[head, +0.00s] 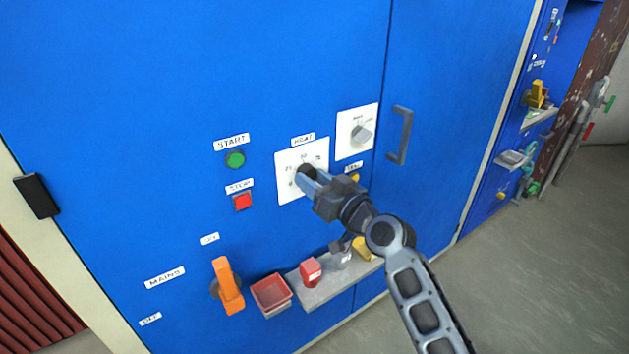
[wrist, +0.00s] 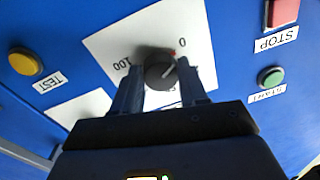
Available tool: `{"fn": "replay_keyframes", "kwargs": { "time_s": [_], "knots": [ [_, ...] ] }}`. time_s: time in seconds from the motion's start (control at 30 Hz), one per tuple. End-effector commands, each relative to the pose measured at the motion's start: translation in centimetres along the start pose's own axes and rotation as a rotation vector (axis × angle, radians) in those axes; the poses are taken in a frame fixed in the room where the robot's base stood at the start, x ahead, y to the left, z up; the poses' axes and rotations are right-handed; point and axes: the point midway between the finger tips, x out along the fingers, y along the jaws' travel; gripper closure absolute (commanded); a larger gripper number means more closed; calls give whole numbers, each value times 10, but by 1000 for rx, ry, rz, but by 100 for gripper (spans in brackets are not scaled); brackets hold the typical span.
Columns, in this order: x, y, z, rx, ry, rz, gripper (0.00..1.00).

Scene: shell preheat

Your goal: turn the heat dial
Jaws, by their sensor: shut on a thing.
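The heat dial (head: 305,170) is a round dark knob on a white plate (head: 287,163) under a HEAT label, on the blue cabinet front. In the head view, my gripper (head: 312,180) reaches it from the lower right and hides part of the plate and its scale. In the wrist view, the knob (wrist: 159,73) sits between my two fingers (wrist: 159,80), one on each side, and the gripper is shut on it. A red mark shows at the knob's edge near the printed 0. The 100 is printed on the other side.
A green START button (head: 235,159) and red STOP button (head: 243,200) are left of the plate. Another white dial plate (head: 345,146) and a grey door handle (head: 400,135) are right. An orange lever (head: 228,286), red bin (head: 271,294) and grey shelf (head: 322,287) lie below.

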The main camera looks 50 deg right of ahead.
Motion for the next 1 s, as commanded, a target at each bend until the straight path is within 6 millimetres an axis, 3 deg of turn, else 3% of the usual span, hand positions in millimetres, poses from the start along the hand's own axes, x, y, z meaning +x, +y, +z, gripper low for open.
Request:
{"fn": "replay_keyframes", "kwargs": {
  "time_s": [0.23, 0.63, 1.0],
  "knots": [
    [0, 0, 0, 0, 0, 0, 88],
    [0, 0, 1, 88, 5, -2, 88],
    [0, -2, 0, 393, 26, -6, 88]
  ]
}}
